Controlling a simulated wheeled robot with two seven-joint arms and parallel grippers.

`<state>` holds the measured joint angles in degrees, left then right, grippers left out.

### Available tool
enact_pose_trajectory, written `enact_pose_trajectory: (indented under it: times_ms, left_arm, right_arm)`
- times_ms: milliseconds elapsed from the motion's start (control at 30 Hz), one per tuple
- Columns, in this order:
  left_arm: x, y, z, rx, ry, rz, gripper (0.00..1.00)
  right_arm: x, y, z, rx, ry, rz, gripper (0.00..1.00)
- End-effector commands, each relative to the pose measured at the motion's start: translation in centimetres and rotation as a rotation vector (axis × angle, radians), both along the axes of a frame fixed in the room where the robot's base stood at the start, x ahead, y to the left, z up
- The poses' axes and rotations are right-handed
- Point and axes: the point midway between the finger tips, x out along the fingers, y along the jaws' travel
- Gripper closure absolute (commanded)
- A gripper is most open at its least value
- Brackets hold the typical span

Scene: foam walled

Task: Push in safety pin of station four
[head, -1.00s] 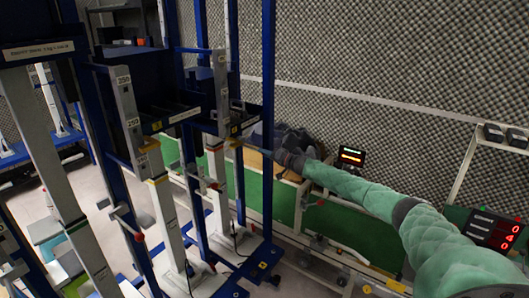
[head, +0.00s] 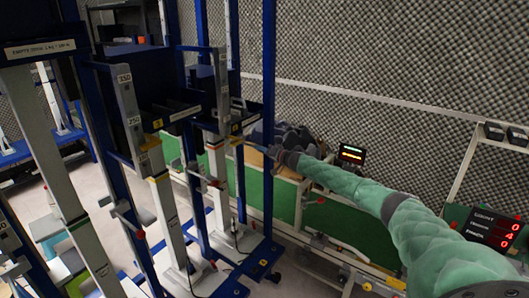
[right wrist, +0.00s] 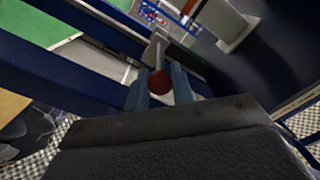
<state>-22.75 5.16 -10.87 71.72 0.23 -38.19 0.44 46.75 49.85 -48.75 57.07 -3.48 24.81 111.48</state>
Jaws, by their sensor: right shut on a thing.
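The safety pin shows in the right wrist view as a dark red ball knob (right wrist: 160,83) on a short metal shaft at a light post. My right gripper (right wrist: 160,88) has its two blue-grey fingers on either side of the knob and is shut on it. In the head view my right arm reaches in from the right, and my right gripper (head: 252,146) is small and partly lost against dark parts beside the station post (head: 216,160). I cannot read a station number there, nor tell how deep the pin sits. My left gripper is not in view.
Blue uprights (head: 268,110) stand close to my right gripper. More light posts (head: 165,205) stand at left. Displays (head: 492,229) stand at right, before a grey foam wall (head: 400,80).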

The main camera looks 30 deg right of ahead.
Motion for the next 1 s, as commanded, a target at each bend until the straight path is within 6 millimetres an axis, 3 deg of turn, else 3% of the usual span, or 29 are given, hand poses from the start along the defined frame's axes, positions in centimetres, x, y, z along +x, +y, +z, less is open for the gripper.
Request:
enact_pose_trajectory:
  times_ms: [200, 567, 600, 633, 1000]
  left_arm:
    - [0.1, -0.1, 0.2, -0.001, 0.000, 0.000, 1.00]
    - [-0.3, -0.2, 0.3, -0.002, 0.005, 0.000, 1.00]
    - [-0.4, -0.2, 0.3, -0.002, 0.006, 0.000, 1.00]
    - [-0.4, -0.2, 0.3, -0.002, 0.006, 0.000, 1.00]
    - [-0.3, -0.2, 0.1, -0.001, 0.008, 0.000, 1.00]
  right_arm:
    - [2.2, 0.9, 0.1, 0.000, -0.001, -0.001, 1.00]
    - [2.4, 1.0, 0.1, -0.001, 0.000, -0.001, 1.00]
    - [2.4, 1.0, 0.1, -0.001, 0.000, -0.001, 0.72]
    - [2.4, 1.0, 0.1, -0.001, 0.000, -0.001, 0.66]
    - [2.2, 0.9, 0.0, -0.001, 0.000, 0.000, 0.66]
